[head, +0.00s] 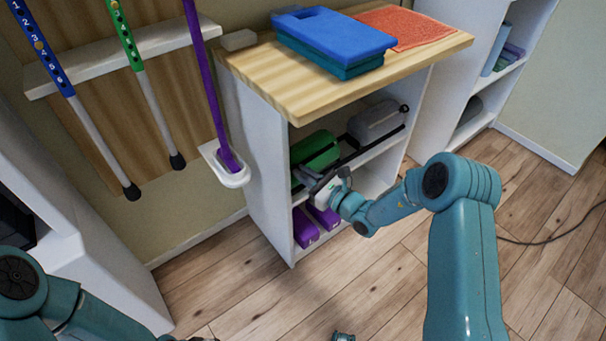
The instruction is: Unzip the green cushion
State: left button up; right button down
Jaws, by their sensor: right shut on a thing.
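The green cushion (314,148) lies on the upper shelf inside the wooden-topped cabinet, towards its left side. A dark strip runs along its front. My right gripper (318,186) is at the cushion's lower front and is shut on a small part there, which looks like the zip pull. The fingers hide the pull and part of the cushion's front, so how far the zip is open does not show.
A grey cushion (375,121) lies right of the green one. Purple rolls (306,228) sit on the shelf below. Blue blocks (332,38) and an orange towel (408,27) lie on the cabinet top (262,72). Floor (390,290) in front is clear.

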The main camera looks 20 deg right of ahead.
jog(key=shift+f, duration=0.1)
jog(key=c, duration=1.2)
grip_release()
jog(key=shift+d, duration=0.1)
jog(key=shift+p+v, duration=2)
jog(key=shift+v, duration=6.1)
jog(key=shift+c, duration=0.4)
